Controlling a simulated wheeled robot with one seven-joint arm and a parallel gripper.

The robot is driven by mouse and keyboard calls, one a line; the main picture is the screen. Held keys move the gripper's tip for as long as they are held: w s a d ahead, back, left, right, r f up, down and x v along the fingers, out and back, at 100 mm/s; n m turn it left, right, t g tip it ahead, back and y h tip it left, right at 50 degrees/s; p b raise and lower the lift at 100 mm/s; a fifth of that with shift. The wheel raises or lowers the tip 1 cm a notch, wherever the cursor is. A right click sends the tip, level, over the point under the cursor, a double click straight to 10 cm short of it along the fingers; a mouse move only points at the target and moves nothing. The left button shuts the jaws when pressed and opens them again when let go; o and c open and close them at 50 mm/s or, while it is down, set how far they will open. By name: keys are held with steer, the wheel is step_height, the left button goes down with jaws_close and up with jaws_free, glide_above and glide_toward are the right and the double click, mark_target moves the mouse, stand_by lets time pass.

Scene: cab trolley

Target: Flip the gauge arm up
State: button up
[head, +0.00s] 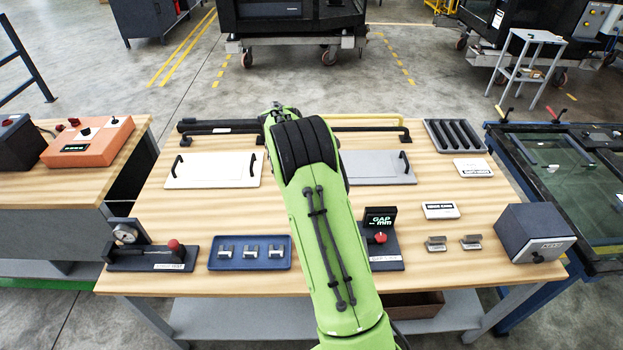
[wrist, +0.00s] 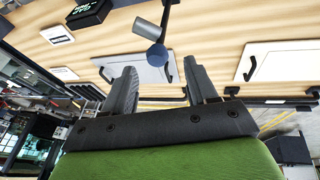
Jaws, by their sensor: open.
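A thin dark rod with a grey cylinder and a blue ball (wrist: 156,54) at its end appears at the top of the wrist view. It looks like the gauge arm; its base is out of that view, and in the head view my arm hides it. The gap gauge's black display (wrist: 88,12) is to its left; in the head view the gauge (head: 380,217) stands right of my arm, with a red knob. My gripper (wrist: 162,70) is open and empty. The ball appears just beyond the gap between its fingertips; I cannot tell the distance. The gripper is hidden in the head view.
A dial device with a red-knobbed lever (head: 173,245) and a blue tray (head: 222,265) stand front left. A white panel (head: 212,170) and a grey panel (head: 378,168) with handles lie behind. Metal blocks (head: 436,244) and a dark box (head: 535,233) are at right.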

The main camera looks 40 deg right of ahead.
steer(key=v, duration=0.9)
steer(key=shift+r, duration=0.3)
steer(key=shift+a, duration=0.1)
